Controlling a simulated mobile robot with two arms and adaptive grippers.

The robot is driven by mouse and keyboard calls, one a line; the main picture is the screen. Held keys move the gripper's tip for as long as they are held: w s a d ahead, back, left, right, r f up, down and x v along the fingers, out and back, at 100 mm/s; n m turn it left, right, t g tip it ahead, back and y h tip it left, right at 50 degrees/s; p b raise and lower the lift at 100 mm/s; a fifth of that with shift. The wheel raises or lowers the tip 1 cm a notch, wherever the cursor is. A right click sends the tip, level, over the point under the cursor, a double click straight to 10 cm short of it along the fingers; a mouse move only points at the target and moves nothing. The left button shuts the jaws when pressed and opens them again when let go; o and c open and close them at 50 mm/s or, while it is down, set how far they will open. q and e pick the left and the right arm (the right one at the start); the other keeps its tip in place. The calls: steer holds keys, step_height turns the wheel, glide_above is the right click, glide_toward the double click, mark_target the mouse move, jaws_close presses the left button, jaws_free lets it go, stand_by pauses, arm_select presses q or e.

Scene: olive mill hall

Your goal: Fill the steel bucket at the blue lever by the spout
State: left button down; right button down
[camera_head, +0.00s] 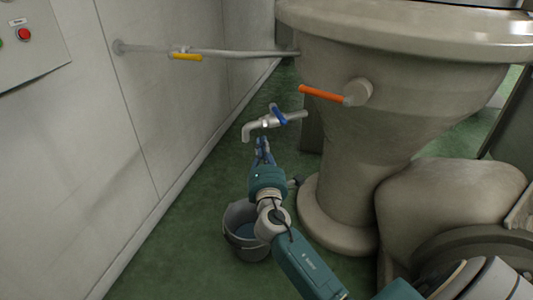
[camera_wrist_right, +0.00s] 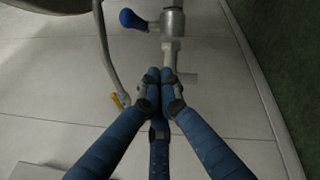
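The blue lever (camera_head: 278,114) sits on a silver tap whose spout (camera_head: 250,130) bends downward on the left. In the right wrist view, the blue lever (camera_wrist_right: 133,19) is beyond my fingertips, up and to the left, beside the silver tap body (camera_wrist_right: 172,22). My right gripper (camera_head: 263,149) is just below the tap, its fingers drawn together with nothing between them. I cannot tell whether the fingertips touch the tap. The grey steel bucket (camera_head: 232,222) stands upright on the floor below, partly hidden by my right arm. A bluish-grey surface shows inside it. My left gripper is out of view.
An orange lever (camera_head: 322,93) sticks out of the large beige vessel (camera_head: 400,110) on the right. A yellow lever (camera_head: 186,56) is on a pipe from the left wall. A red button (camera_head: 23,34) is on a wall panel. Green floor (camera_head: 180,250) is clear left of the bucket.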

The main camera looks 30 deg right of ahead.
mark_target(278, 114)
arm_select(q)
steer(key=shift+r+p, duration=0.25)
steer(key=shift+p, duration=0.15)
arm_select(e)
steer(key=w+d+r, duration=0.2)
steer(key=d, duration=0.3)
steer(key=shift+w+d+r, duration=0.15)
steer(key=shift+w+r, duration=0.05)
steer(key=shift+w, duration=0.1)
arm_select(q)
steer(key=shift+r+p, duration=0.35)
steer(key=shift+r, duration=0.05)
arm_select(e)
steer(key=shift+s+d+r, duration=0.15)
steer(key=shift+s+d, duration=0.05)
steer(key=shift+d, duration=0.3)
steer(key=shift+s+d+r, duration=0.1)
steer(key=shift+s+d, duration=0.05)
steer(key=shift+d, duration=0.3)
